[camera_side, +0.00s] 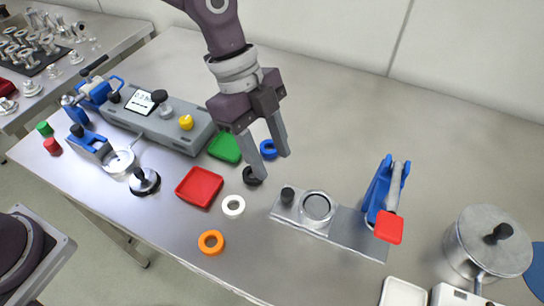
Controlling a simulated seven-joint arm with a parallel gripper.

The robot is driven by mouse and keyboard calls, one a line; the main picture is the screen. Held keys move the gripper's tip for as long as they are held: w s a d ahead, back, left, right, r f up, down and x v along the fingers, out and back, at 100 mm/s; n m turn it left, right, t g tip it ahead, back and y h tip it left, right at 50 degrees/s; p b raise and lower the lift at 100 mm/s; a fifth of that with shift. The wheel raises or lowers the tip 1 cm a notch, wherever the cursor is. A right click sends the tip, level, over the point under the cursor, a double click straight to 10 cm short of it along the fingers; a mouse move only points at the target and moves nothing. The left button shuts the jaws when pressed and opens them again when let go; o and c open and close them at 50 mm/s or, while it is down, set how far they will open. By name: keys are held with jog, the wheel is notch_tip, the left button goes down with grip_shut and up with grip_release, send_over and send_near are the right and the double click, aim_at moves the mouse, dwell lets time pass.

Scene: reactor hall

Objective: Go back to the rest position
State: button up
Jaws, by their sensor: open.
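My gripper (272,165) hangs over the middle of the metal table, fingers pointing down. Its two fingers are apart and nothing is between them. A black ring (252,177) lies on the table just below the left fingertip in the picture, partly hidden by it. A blue ring (268,149) lies behind the fingers, partly hidden. I cannot tell how high the fingertips are above the table.
Around my gripper lie a green tray (225,148), a red tray (199,187), a white ring (233,206) and an orange ring (211,242). A grey control box (165,122) is left. A metal plate with a blue clamp (378,188) and a pot (486,245) stand right. The back is clear.

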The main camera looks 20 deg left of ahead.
jog(key=s+a+r+n+t+y, duration=0.25)
jog(key=a+r+n, duration=0.4)
jog(key=a, duration=0.45)
jog(key=s+a+r+n+t+y, duration=0.1)
jog(key=s+a+r+n+t, duration=0.1)
jog(key=s+a+n, duration=0.5)
jog(key=s+a+r+n+t, duration=0.2)
jog(key=s+a+r+n, duration=0.2)
jog(key=s+a+n, duration=0.3)
jog(key=shift+s+a+r+y, duration=0.3)
jog(key=shift+s+y, duration=0.05)
jog(key=shift+s, duration=0.6)
jog(key=shift+n, duration=0.25)
